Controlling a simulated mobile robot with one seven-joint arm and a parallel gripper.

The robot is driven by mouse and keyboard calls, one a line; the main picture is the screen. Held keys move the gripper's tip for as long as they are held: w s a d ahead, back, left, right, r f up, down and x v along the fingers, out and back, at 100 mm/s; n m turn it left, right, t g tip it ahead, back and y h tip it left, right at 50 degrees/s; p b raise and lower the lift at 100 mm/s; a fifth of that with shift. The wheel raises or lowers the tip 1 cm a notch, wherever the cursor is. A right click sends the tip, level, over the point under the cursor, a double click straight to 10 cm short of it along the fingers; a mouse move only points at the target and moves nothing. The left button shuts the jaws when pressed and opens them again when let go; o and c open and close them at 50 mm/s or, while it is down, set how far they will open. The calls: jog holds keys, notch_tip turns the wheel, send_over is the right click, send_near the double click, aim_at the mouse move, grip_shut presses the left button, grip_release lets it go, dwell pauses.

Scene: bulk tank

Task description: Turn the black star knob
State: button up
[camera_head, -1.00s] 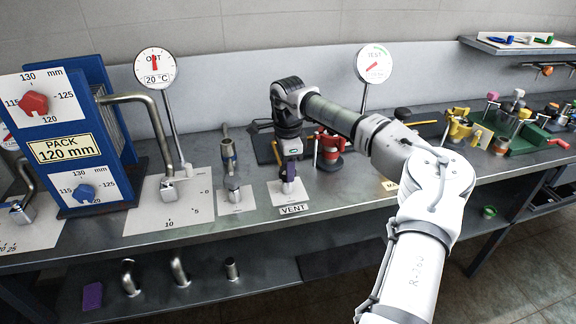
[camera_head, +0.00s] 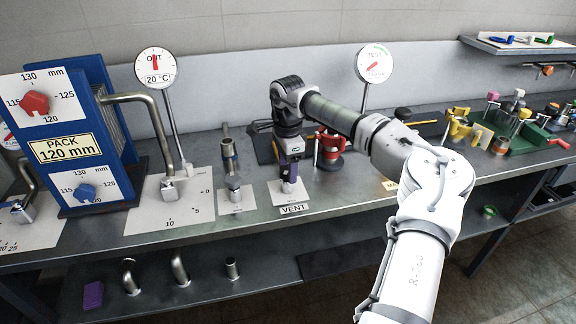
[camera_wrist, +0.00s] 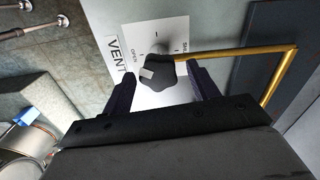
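The black star knob (camera_wrist: 157,72) shows in the wrist view, on a white plate lettered VENT (camera_wrist: 117,55), with OPEN and part of another word beside it. The knob has a light grey mark on one lobe. My gripper (camera_wrist: 162,80) is open, with one dark finger on each side of the knob and a gap visible on both sides. In the head view, my gripper (camera_head: 289,184) points down over the VENT plate (camera_head: 293,209); it hides most or all of the knob there.
A brass-coloured bent rod (camera_wrist: 240,54) lies near the right finger in the wrist view. In the head view, a valve post (camera_head: 231,165) stands left of my gripper and a red clamp-like fixture (camera_head: 329,150) stands to the right. The blue pack (camera_head: 60,140) is at far left.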

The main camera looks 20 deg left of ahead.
aim_at(287, 169)
notch_tip(287, 169, up, 14)
jog(key=b, duration=0.2)
dwell(0.5)
jog(key=shift+f, duration=0.2)
